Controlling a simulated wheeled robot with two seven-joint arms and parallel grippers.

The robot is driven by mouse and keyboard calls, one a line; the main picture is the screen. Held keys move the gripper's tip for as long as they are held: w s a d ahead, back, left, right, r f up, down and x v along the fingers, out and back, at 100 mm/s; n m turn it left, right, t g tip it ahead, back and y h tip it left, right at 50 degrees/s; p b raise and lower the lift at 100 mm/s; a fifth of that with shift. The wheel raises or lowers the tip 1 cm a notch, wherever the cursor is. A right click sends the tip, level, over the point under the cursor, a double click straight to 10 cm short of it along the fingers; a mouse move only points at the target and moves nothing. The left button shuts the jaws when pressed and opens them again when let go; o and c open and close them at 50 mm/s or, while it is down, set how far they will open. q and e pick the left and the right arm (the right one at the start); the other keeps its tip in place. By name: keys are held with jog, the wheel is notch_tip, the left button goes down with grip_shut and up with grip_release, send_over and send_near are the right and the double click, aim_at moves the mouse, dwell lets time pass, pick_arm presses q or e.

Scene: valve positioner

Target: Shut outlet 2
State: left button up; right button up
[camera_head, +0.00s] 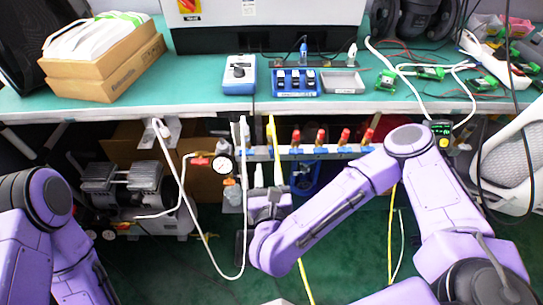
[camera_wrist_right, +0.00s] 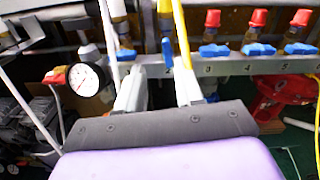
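The manifold (camera_head: 343,150) is a grey bar with a row of outlets under the bench; it also shows in the right wrist view (camera_wrist_right: 232,68). Outlet 2 carries the yellow hose (camera_wrist_right: 182,32), and its blue handle (camera_wrist_right: 167,50) stands upright, in line with the outlet. The blue handle at the white hose to its left (camera_wrist_right: 125,55) lies more crosswise. My right gripper (camera_head: 268,176) is open and empty, just before the bar; its fingers (camera_wrist_right: 159,90) stand apart on either side below outlet 2's handle. Contact cannot be told. My left gripper is not in view.
Several outlets to the right have red caps (camera_wrist_right: 258,18) and crosswise blue handles. A pressure gauge (camera_wrist_right: 84,78) sits at the bar's left end. A white hose (camera_head: 190,205) loops down left of my right gripper. The bench (camera_head: 200,98) overhangs above; a compressor (camera_head: 125,190) stands left.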

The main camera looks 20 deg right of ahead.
aim_at(271, 154)
jog(key=shift+w+d+r+h+p, duration=0.2)
jog(key=shift+w+d, duration=0.25)
jog(key=shift+w, duration=0.15)
jog(key=shift+w+d+r+h+p, duration=0.15)
jog(key=shift+w+d, duration=0.25)
jog(key=shift+w, duration=0.2)
jog(key=shift+x, duration=0.8)
jog(key=shift+a+f, duration=0.1)
jog(key=shift+f, duration=0.05)
grip_shut()
